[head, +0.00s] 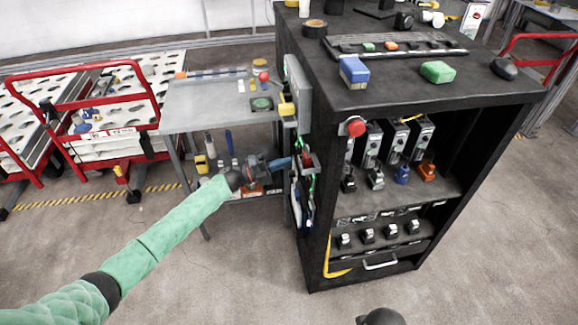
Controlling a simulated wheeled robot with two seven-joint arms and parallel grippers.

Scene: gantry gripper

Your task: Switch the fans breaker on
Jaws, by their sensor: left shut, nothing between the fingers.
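My left gripper (284,163) is at the end of the green-sleeved arm that comes in from the lower left. It is shut and empty, with its tip close to the left side of the black cabinet (330,200). I cannot tell whether it touches anything there. A grey box (298,95) is mounted higher on that same side, seen nearly edge-on. Below it are small red, green and blue parts (306,162). The fans breaker and its label cannot be made out at this angle.
A grey side table (205,105) with small items stands left of the cabinet. Red-framed carts (90,110) stand farther left. The cabinet top holds a blue box (353,72), a green box (437,72) and a tool rail. A red knob (356,127) sticks out in front.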

